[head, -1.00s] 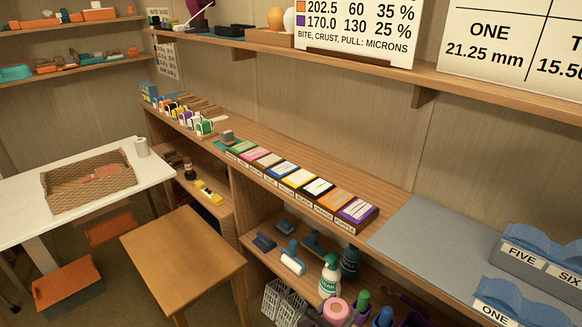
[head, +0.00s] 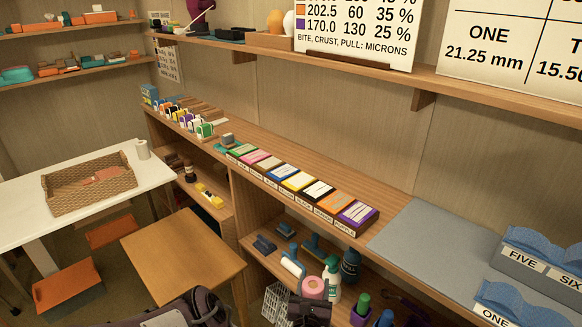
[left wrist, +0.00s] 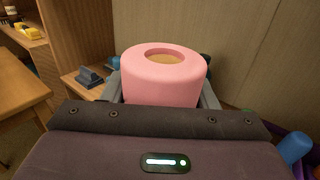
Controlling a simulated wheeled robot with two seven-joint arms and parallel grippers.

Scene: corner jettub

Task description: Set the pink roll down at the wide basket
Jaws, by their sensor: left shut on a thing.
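The pink roll (head: 314,286) is upright in front of the lower shelf in the head view. It fills the middle of the left wrist view (left wrist: 165,82), with its hollow core facing up. My left gripper (head: 312,297) is shut on the roll, a finger on each side of it. The wide basket (head: 62,206) is a woven tray-like basket on the white table at the far left, well away from the roll. Some reddish flat pieces lie in it. My right gripper is not in view.
A small wooden table (head: 183,255) stands between the shelf unit and the white table (head: 22,222).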

